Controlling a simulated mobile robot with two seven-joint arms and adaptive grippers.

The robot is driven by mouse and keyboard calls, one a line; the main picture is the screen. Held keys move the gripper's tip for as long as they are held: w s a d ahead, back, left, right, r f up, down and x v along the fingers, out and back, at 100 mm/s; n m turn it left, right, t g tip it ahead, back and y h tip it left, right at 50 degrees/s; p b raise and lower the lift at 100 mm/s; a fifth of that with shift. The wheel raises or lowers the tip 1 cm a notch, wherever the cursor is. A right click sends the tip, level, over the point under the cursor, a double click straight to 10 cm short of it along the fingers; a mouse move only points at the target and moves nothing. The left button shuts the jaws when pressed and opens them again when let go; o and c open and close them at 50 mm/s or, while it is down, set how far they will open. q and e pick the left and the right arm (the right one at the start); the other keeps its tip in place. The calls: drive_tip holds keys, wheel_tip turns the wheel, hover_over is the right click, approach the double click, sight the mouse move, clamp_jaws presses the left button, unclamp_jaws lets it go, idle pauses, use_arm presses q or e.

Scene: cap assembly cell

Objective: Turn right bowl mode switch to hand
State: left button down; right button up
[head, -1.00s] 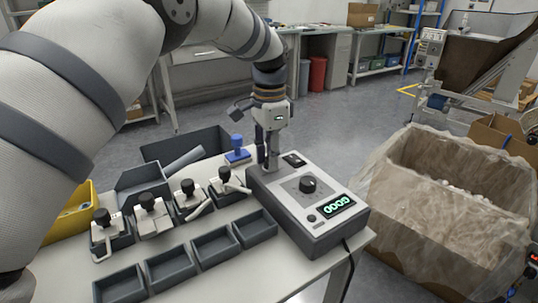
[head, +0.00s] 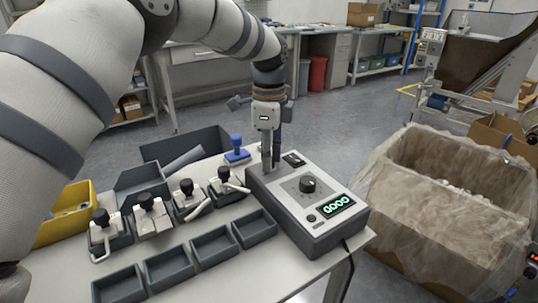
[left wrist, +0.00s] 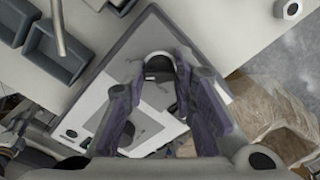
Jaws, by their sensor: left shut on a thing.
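The grey control box (head: 325,232) stands on the table's right end, with a black dial (head: 308,185), a green lit display (head: 338,207) and a small dark rocker (head: 293,160) on its top. My left gripper (head: 270,168) points down at the box's far left corner. It is shut on the mode switch there, which the fingers hide in the head view. In the left wrist view the fingers close around a small dark part (left wrist: 160,66) on the panel. The switch's setting cannot be read. My right gripper is not in view.
Several dark trays (head: 213,250) and black-knobbed fixtures (head: 152,217) fill the table left of the box. A blue stamp-like thing (head: 237,148) stands just left of my gripper. A lined carton (head: 430,210) stands on the floor at right.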

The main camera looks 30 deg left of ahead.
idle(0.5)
use_arm(q)
drive_tip(key=c, duration=1.3)
unclamp_jaws()
wheel_tip(320, 180, up, 12)
drive_tip(key=shift+f, duration=0.1)
